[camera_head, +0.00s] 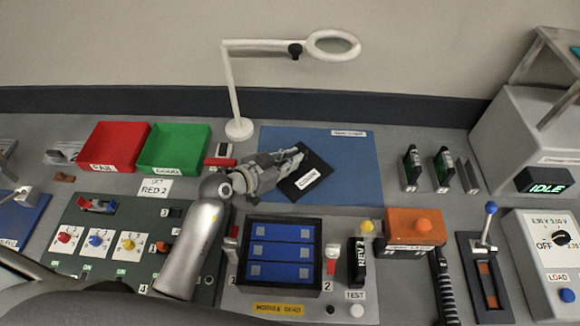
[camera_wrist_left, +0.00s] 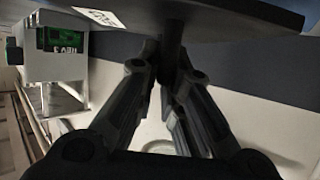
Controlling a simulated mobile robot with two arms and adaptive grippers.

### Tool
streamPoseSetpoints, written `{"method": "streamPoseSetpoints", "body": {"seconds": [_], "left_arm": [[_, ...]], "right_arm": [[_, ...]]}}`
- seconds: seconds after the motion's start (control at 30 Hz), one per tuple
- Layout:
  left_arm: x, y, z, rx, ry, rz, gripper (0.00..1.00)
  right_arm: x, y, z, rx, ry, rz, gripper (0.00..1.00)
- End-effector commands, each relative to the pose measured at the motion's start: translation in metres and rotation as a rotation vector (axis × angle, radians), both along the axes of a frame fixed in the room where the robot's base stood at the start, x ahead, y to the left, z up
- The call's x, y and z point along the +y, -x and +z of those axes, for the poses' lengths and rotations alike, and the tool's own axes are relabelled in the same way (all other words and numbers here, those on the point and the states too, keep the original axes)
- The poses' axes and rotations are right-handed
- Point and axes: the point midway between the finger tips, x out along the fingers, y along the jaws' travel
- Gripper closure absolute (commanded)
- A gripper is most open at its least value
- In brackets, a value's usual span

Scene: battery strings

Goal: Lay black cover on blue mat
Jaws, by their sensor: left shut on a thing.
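The black cover (camera_head: 301,187) is a flat dark plate with a white label. In the head view it is over the lower left part of the blue mat (camera_head: 350,160). My left gripper (camera_head: 295,158) is at the cover's upper left edge and is shut on it. In the left wrist view the cover (camera_wrist_left: 220,14) spans the top, with its label at the left, and the fingers (camera_wrist_left: 172,60) meet at a dark piece under it. I cannot tell whether the cover touches the mat. My right gripper is not in view.
A white magnifier lamp (camera_head: 239,128) stands behind the mat. Red (camera_head: 113,147) and green (camera_head: 175,148) trays are at the left. The module with blue cells (camera_head: 271,254) is in front of the mat. Upright boards (camera_head: 411,168) stand at the right. The mat's right half is clear.

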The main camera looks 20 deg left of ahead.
Motion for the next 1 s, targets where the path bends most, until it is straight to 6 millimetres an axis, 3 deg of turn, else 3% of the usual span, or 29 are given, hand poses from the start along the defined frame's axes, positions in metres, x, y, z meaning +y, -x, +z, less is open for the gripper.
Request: {"method": "streamPoseSetpoints", "body": {"seconds": [0.2,0.47,0.5,0.63,1.0], "left_arm": [[0.0,-0.001,-0.028,0.001,-0.001,-0.001,1.0],[0.0,-0.001,-0.031,0.0,0.0,0.0,1.0],[0.0,-0.001,-0.033,0.003,-0.001,-0.001,0.87],[-0.001,-0.001,-0.032,0.002,0.0,0.0,0.71],[0.001,0.001,-0.031,0.002,0.001,0.0,0.69]], "right_arm": [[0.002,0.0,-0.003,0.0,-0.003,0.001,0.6],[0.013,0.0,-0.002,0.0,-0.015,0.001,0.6],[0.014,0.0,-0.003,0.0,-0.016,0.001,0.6],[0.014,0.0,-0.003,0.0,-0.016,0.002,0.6],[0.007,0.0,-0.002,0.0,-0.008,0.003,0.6]]}}
